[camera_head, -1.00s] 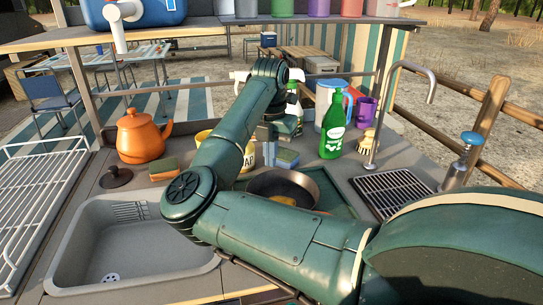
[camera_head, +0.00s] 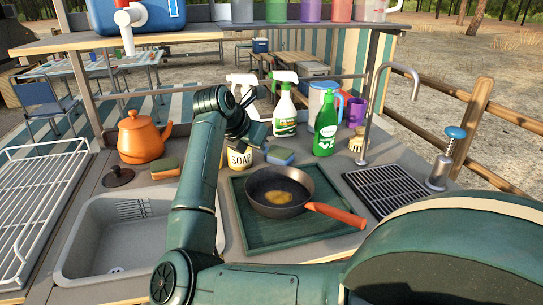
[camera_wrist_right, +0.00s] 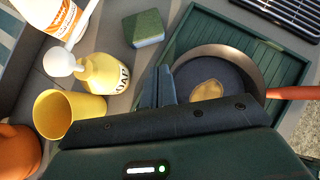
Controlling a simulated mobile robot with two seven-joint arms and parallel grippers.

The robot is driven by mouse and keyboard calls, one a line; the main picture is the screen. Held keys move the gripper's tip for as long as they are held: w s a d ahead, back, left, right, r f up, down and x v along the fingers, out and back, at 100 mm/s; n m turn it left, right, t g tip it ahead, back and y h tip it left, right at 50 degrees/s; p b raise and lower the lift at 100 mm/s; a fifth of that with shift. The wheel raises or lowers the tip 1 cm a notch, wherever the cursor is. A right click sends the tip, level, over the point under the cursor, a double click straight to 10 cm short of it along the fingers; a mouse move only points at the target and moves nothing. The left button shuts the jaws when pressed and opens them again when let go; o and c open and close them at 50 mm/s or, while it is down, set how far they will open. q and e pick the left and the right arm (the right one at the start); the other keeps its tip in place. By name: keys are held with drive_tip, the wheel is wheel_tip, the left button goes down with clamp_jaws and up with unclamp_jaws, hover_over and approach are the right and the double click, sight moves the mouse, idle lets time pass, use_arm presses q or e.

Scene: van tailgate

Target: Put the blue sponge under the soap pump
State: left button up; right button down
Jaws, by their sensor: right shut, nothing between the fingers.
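The blue sponge (camera_head: 280,156), with a greenish top, lies flat on the counter behind the pan. It also shows in the right wrist view (camera_wrist_right: 144,29). The yellow soap pump (camera_head: 239,160) stands upright to its left, a small gap between them; its white head shows in the right wrist view (camera_wrist_right: 62,63). The counter under the soap pump shows no sponge. My right gripper (camera_wrist_right: 158,78) is shut and empty above the counter, apart from both things. In the head view my right wrist hides the pump's top. My left gripper is not in view.
A pan (camera_head: 260,205) with an orange handle stands on a green tray (camera_head: 243,238). Spray bottles (camera_head: 285,112) and a green bottle (camera_head: 325,130) stand behind. A yellow cup (camera_wrist_right: 60,115) is beside the pump. A second sponge (camera_head: 165,170) lies near the orange kettle (camera_head: 138,142).

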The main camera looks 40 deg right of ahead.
sight(282, 156)
drive_tip(key=shift+h, duration=0.3)
drive_tip(key=x, duration=0.9)
drive_tip(key=shift+w+d, duration=0.25)
drive_tip(key=shift+w, duration=0.15)
drive_tip(key=shift+w+d+f+b, duration=0.1)
drive_tip(key=shift+d+b, duration=0.15)
drive_tip(key=shift+d, duration=0.3)
drive_tip(key=shift+w+d+f+b, duration=0.1)
drive_tip(key=shift+d+b, duration=0.15)
drive_tip(key=shift+d, duration=0.35)
drive_tip(key=shift+r, duration=0.15)
drive_tip(key=shift+a+r, duration=0.1)
